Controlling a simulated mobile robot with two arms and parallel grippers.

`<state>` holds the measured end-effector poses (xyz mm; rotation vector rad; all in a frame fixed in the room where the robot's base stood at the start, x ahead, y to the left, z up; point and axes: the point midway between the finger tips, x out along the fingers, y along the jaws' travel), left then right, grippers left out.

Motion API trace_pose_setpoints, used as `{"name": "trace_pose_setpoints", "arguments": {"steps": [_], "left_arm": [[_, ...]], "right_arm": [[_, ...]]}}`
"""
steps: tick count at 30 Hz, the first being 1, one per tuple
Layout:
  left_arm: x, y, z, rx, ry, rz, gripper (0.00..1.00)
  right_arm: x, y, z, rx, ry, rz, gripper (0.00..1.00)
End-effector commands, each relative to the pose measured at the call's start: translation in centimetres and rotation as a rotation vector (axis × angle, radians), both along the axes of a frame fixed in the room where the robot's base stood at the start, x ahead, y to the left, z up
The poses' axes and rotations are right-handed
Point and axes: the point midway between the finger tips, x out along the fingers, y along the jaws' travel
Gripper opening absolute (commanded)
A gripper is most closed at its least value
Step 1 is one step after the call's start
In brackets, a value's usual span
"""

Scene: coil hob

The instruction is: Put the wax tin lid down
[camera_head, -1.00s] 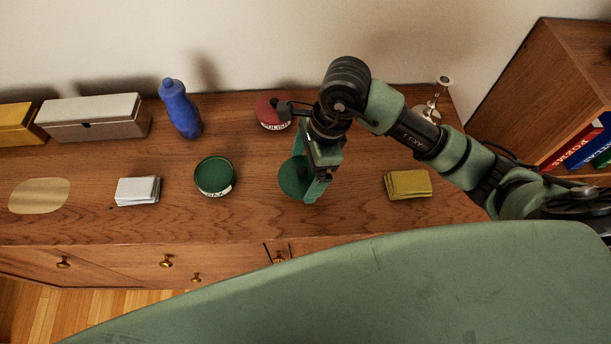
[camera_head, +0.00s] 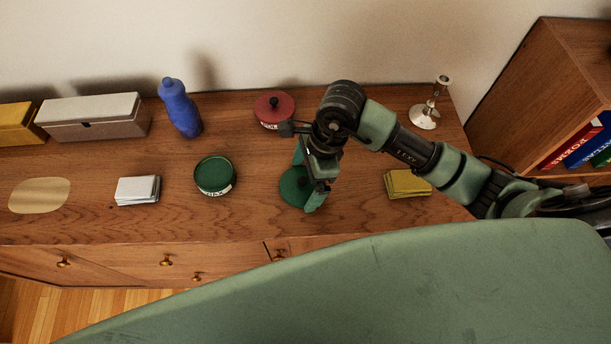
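The wax tin lid (camera_head: 290,187) is a dark green disc. It appears to lie flat on the sideboard top, right of the open green wax tin (camera_head: 215,177). My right gripper (camera_head: 306,180) is directly above the lid and hides part of its right side. Its green fingers look spread apart, one toward the back and one toward the front. Whether a finger still touches the lid is hard to tell. My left gripper is out of view.
A red polish tin (camera_head: 273,111) stands just behind my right gripper. A yellow cloth stack (camera_head: 408,184) and a candlestick (camera_head: 426,117) are to the right. White cards (camera_head: 137,190), a blue bottle (camera_head: 181,109) and boxes (camera_head: 92,117) are to the left.

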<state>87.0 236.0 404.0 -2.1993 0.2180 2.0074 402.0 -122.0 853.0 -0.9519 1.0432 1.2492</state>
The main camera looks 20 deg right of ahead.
Motion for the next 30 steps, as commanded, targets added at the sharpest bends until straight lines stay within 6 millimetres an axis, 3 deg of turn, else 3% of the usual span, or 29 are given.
{"name": "trace_pose_setpoints", "arguments": {"steps": [7,21,30], "left_arm": [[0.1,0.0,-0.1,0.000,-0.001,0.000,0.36],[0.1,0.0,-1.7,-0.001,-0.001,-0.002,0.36],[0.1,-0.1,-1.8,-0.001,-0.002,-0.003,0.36]], "right_arm": [[0.2,-0.5,1.8,-0.001,-0.006,-0.002,1.00],[-0.1,-2.8,10.6,0.001,-0.005,-0.001,1.00],[-0.3,-3.2,11.9,0.000,0.001,-0.001,1.00]]}}
